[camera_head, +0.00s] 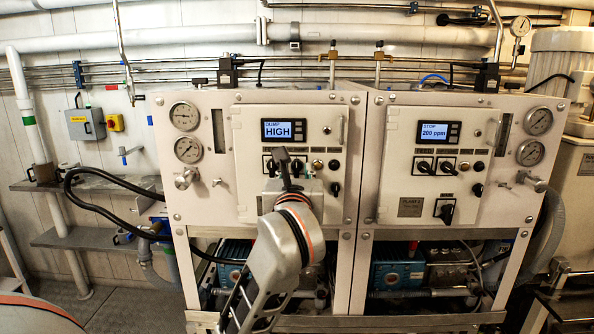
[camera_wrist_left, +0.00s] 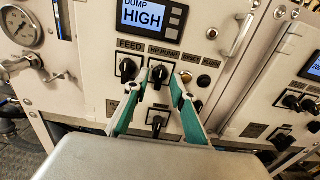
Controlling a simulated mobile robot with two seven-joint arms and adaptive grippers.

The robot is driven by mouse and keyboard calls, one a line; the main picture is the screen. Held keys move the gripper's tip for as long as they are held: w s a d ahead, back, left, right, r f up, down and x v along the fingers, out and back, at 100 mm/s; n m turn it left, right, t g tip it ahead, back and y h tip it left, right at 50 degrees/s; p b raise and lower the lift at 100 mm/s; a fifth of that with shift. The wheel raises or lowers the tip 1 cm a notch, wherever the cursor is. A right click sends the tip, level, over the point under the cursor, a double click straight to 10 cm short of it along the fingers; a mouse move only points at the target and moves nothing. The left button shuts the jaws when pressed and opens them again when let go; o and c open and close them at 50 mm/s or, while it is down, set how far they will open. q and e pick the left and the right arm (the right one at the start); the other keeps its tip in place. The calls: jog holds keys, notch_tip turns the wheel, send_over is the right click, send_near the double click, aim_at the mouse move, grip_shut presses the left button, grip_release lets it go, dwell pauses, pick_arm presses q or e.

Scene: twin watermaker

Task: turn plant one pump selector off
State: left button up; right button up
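Plant one is the left white cabinet (camera_head: 215,215), and its display (camera_head: 284,131) reads HIGH. In the left wrist view, a black selector knob (camera_wrist_left: 158,74) sits under the HP PUMP label, beside the FEED knob (camera_wrist_left: 127,68). Another black knob (camera_wrist_left: 157,122) sits lower, seen between my fingers. My left gripper (camera_head: 286,160) is in front of the plant one panel and hides part of its knob row. In the left wrist view its green fingers (camera_wrist_left: 159,78) are apart, with their tips on either side of the HP PUMP knob. Whether they touch it cannot be told. My right gripper is not in view.
Reset and flush controls (camera_wrist_left: 203,80) are close to the right finger. A door handle (camera_wrist_left: 247,30) stands out farther right. The right cabinet (camera_head: 385,170) has a similar panel whose display (camera_head: 438,132) reads 200 ppm. Gauges (camera_head: 186,133) and a valve knob (camera_head: 186,178) project at left.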

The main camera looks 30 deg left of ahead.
pick_arm(q)
jog(key=shift+x, duration=0.95)
grip_shut()
